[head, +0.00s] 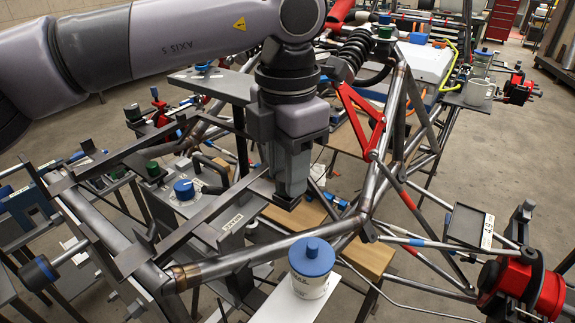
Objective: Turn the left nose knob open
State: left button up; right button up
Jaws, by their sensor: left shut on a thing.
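My left gripper (288,198) hangs down from the grey arm in the middle of the head view, over the steel tube frame. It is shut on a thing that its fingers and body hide. A blue knob on a pale round base (184,189) stands to the left of the gripper, apart from it. I cannot tell from the view which knob is the left nose one. My right gripper is not in view.
Steel chassis tubes (250,257) run close below and beside the gripper. A red strut (361,118) stands to its right. A red and black hub (522,288) is at the lower right. A white box (425,65) lies behind. Bare floor shows at the right.

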pick_arm(q)
jog(key=shift+m, duration=1.4)
jog(key=o, duration=1.1)
jog(key=shift+c, duration=0.2)
notch_tip(320, 180, up, 7)
jog(key=shift+r, duration=0.1)
